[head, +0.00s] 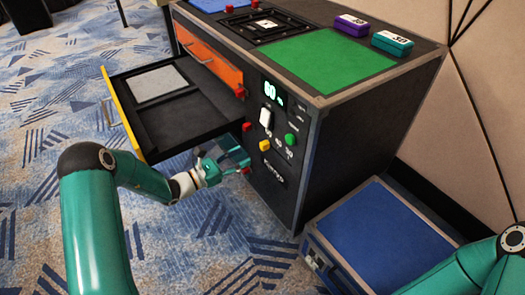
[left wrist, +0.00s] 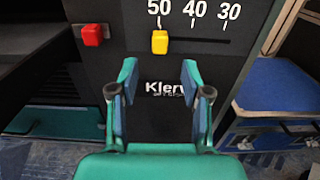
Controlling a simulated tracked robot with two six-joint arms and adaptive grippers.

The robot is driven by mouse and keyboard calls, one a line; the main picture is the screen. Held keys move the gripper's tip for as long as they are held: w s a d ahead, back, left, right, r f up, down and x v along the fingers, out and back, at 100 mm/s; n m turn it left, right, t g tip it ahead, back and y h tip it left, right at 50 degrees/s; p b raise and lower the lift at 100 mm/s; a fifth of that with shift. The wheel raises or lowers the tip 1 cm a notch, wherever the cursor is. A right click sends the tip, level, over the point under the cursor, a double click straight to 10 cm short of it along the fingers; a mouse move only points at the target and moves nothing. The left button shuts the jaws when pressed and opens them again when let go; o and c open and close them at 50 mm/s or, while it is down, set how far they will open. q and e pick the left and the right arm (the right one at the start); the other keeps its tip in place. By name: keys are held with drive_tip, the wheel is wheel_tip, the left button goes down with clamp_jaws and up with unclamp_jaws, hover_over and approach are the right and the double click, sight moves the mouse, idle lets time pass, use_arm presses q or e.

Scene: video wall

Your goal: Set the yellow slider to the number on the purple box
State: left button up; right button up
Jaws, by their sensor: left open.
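The yellow slider (head: 265,146) is on the front panel of the black cabinet (head: 345,140). In the left wrist view the yellow slider (left wrist: 160,42) stands under the 50 of a scale that also shows 40 and 30 to its right. My left gripper (head: 246,160) is open and empty in front of the panel. In the left wrist view its fingertips (left wrist: 160,75) are spread just below the slider, not around it. The purple box (head: 351,25) lies on the cabinet top; its white label is too small to read surely. My right gripper is out of view.
A drawer (head: 120,125) with a yellow front is pulled out left of the panel, close above my left arm. Red knobs (left wrist: 92,35) are near the slider. A blue-topped box (head: 375,240) stands at the cabinet's right foot. A teal box (head: 392,43) sits beside the purple one.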

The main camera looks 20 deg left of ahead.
sight(261, 147)
use_arm(q)
drive_tip(key=b+x, duration=0.1)
drive_tip(key=x, duration=0.7)
drive_tip(key=shift+b, duration=0.3)
clamp_jaws()
